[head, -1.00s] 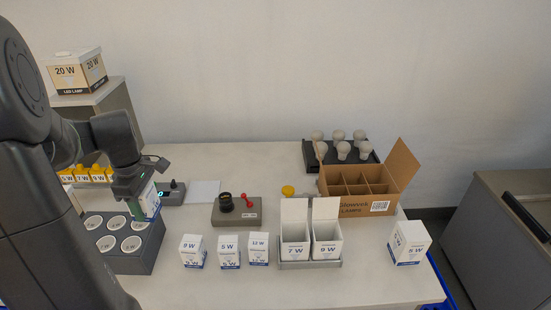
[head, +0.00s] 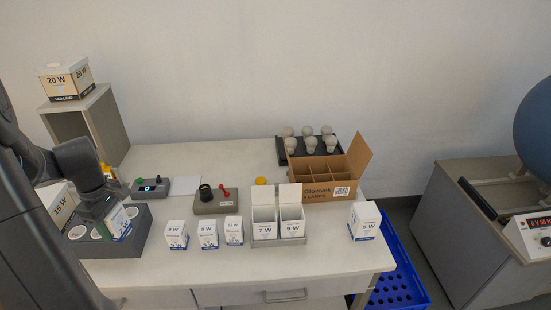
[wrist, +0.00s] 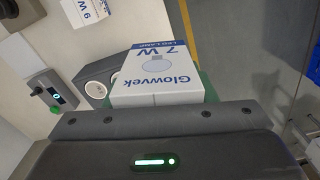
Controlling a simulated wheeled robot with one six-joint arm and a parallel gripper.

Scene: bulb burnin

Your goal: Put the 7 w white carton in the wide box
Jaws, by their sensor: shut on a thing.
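My gripper (head: 97,207) is at the left of the table, shut on a white carton with a blue band. The wrist view shows this carton (wrist: 158,72) close up, marked 7 W and Glowvek, in the green-tipped jaws; the fingertips are mostly hidden. In the head view the carton (head: 119,224) is tilted, over or beside the grey block with round holes (head: 136,243). The wide brown cardboard box (head: 318,192) stands open at the table's back right, its lid flap up. Its visible compartments look empty.
Several closed white cartons (head: 208,235) stand at the front. Two open cartons marked 7 W (head: 264,229) and 9 W (head: 292,227) stand in a grey tray. Another white carton (head: 364,222) is at the right edge. Grey bulbs (head: 310,145) stand behind the brown box.

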